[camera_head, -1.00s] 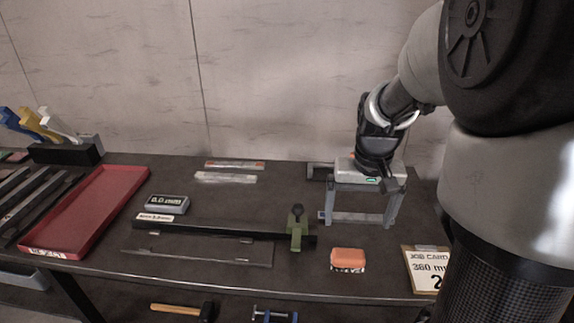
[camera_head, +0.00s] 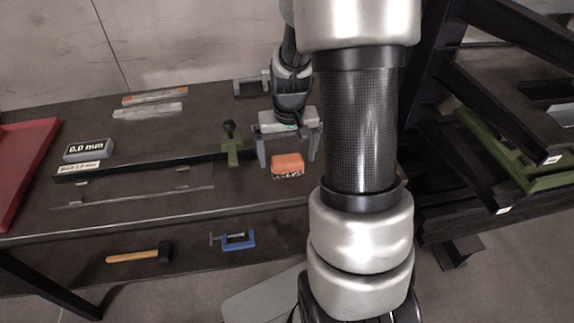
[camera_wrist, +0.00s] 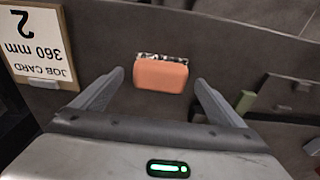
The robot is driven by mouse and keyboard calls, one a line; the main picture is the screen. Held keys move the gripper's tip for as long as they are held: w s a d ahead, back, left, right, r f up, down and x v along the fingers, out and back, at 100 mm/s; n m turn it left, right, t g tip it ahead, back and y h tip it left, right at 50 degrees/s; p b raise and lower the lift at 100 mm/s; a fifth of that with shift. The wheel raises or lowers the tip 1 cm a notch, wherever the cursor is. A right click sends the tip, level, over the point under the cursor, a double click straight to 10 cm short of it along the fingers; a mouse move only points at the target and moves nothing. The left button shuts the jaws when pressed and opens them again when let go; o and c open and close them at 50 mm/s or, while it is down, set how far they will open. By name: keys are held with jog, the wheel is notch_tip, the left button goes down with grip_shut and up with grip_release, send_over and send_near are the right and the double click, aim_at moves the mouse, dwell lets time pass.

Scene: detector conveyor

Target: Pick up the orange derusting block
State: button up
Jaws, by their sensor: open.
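The orange derusting block (camera_head: 287,164) lies on the dark bench top near its front edge, with a speckled band along its lower side. In the wrist view the block (camera_wrist: 161,76) is ahead of my gripper, roughly centred between the fingers and a little beyond their tips. My gripper (camera_head: 288,160) is open and empty, with its fingers pointing down around the block's place in the head view. In the wrist view the open fingers (camera_wrist: 158,80) stand to either side, apart from the block. The exact height of the fingertips above the bench cannot be told.
A green clamp stop (camera_head: 232,145) on a dark rail stands left of the block. A job card (camera_wrist: 38,45) lies to its other side. A display box (camera_head: 88,149) and red tray (camera_head: 22,165) are farther left. A hammer (camera_head: 140,256) and blue clamp (camera_head: 238,241) lie below.

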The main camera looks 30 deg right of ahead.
aim_at(287, 159)
notch_tip(287, 159, down, 2)
jog(key=shift+w+f, duration=0.1)
jog(key=c, duration=1.2)
notch_tip(287, 159, up, 10)
jog(key=shift+r+p, duration=0.1)
jog(key=shift+p, duration=0.75)
